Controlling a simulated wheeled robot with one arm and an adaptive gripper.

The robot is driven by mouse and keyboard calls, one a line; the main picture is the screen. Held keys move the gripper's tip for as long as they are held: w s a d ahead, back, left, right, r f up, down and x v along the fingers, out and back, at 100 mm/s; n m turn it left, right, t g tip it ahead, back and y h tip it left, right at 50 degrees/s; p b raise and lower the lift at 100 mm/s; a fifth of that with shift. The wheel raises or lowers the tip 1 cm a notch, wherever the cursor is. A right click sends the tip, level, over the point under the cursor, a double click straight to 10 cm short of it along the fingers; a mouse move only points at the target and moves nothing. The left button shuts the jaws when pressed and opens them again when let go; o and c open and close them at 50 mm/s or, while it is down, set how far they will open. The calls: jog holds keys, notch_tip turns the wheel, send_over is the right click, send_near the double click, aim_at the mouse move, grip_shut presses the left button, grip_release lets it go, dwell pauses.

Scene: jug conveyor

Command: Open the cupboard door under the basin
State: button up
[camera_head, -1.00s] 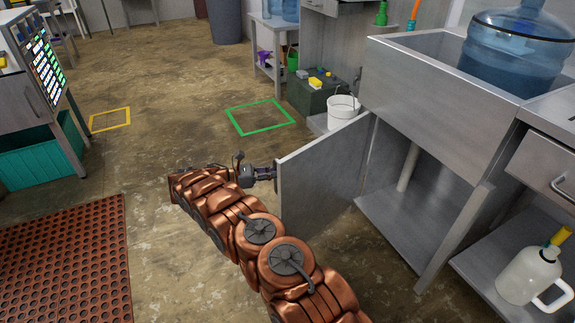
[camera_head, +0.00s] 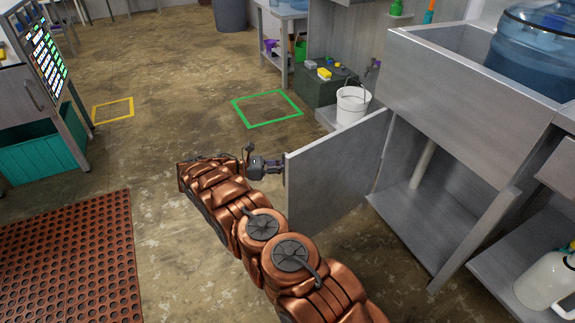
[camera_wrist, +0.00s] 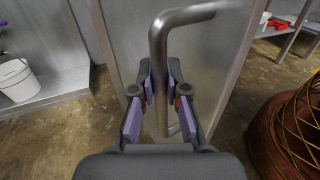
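The grey cupboard door (camera_head: 332,172) under the basin (camera_head: 455,95) stands swung well out from the cupboard (camera_head: 420,210), and the inside of the cupboard shows. My gripper (camera_head: 276,171) is at the door's outer edge, on its left face. In the wrist view, the metal bar handle (camera_wrist: 157,48) runs down between the two fingers of my gripper (camera_wrist: 160,82). The finger pads lie close against both sides of the bar, shut on it. The door face (camera_wrist: 205,60) fills the middle behind the handle. In the head view the handle is mostly hidden.
A white bucket (camera_head: 351,107) stands beyond the door, next to a dark green box (camera_head: 325,88). A white jug (camera_head: 546,282) sits on the lower shelf at right. A red-brown mat (camera_head: 70,260) lies at left. The floor left of the door is mostly clear.

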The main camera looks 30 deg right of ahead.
jog(key=o, duration=0.4)
jog(key=shift+a, duration=0.2)
jog(key=shift+o, duration=0.2)
jog(key=shift+r, duration=0.1)
